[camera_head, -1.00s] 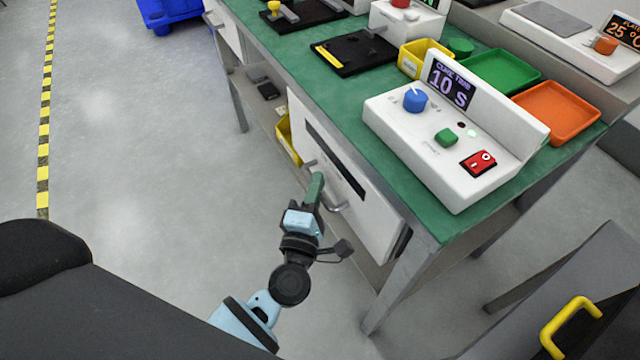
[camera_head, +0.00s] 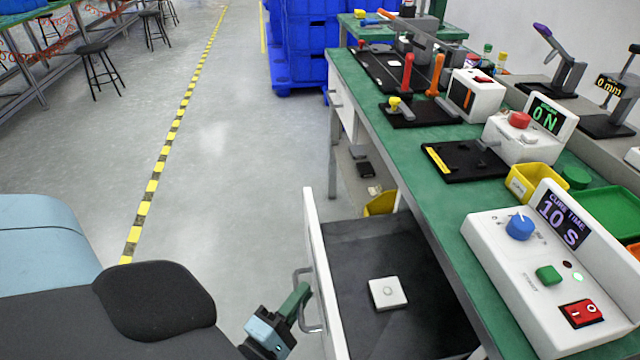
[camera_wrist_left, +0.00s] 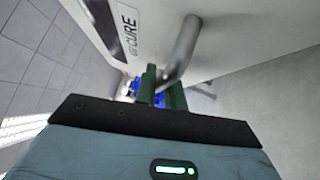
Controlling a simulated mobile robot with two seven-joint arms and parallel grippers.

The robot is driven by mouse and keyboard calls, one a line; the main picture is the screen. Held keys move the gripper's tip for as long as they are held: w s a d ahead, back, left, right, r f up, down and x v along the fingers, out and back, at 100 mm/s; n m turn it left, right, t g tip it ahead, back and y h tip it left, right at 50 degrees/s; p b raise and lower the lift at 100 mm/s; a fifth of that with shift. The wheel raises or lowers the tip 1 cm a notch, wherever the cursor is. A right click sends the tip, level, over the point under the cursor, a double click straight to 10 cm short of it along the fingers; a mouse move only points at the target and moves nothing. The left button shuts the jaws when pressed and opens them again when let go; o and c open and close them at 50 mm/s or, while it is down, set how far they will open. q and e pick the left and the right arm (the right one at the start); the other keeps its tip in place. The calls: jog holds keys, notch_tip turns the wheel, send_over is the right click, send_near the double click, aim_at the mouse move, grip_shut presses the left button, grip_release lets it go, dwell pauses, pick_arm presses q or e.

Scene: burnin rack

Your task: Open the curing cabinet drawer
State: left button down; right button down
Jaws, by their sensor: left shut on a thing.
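The curing cabinet drawer (camera_head: 388,275) is pulled out under the green bench in the head view, showing its dark floor. A small white square piece with a round centre (camera_head: 388,293) lies inside it. The drawer's white front (camera_head: 322,270) carries a metal bar handle (camera_head: 306,300). My left gripper (camera_head: 296,300) is shut on the handle, with its green fingers at the bar. In the left wrist view the handle (camera_wrist_left: 182,50) runs down to the fingers (camera_wrist_left: 162,90), next to the "UV CURE" label (camera_wrist_left: 125,30). My right gripper is not in view.
The green bench (camera_head: 385,130) runs along the right, holding a cure timer box (camera_head: 530,270), a yellow bin (camera_head: 535,178) and fixtures. Blue crates (camera_head: 300,45) stand at the back. The floor left of the drawer is clear, with a yellow-black line (camera_head: 165,150).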

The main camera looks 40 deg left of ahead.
pick_arm(q)
jog(key=shift+s+a, duration=0.2)
jog(key=shift+s, duration=0.1)
jog(key=c, duration=1.8)
grip_release()
jog(key=shift+o, duration=0.2)
jog(key=s+d+f, duration=0.1)
jog(key=s, duration=0.6)
jog(key=shift+s, duration=0.35)
